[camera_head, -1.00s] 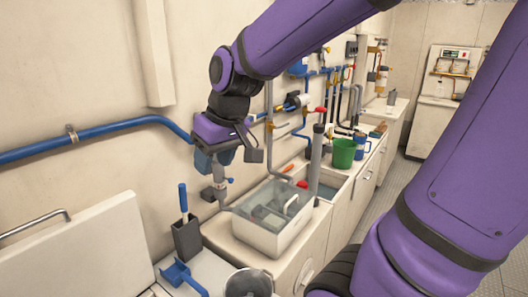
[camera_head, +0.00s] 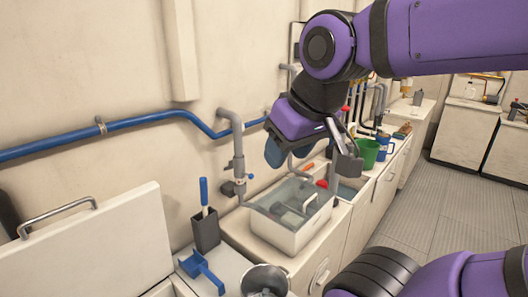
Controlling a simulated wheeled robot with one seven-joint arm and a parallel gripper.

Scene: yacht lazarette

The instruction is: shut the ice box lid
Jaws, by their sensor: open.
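The ice box lid (camera_head: 92,245) is a thick white panel at the left. It stands raised and leans back towards the wall, with a curved metal handle (camera_head: 57,217) near its top. Only a sliver of the box below it shows at the bottom edge, so its inside is hidden. My gripper (camera_head: 281,152) is open and empty, pointing down above the sink area, well to the right of the lid and apart from it.
On the counter beside the lid stand a dark holder with a blue-handled tool (camera_head: 205,228), a blue scoop (camera_head: 201,270) and a metal bucket (camera_head: 265,279). A blue pipe (camera_head: 150,120) runs along the wall.

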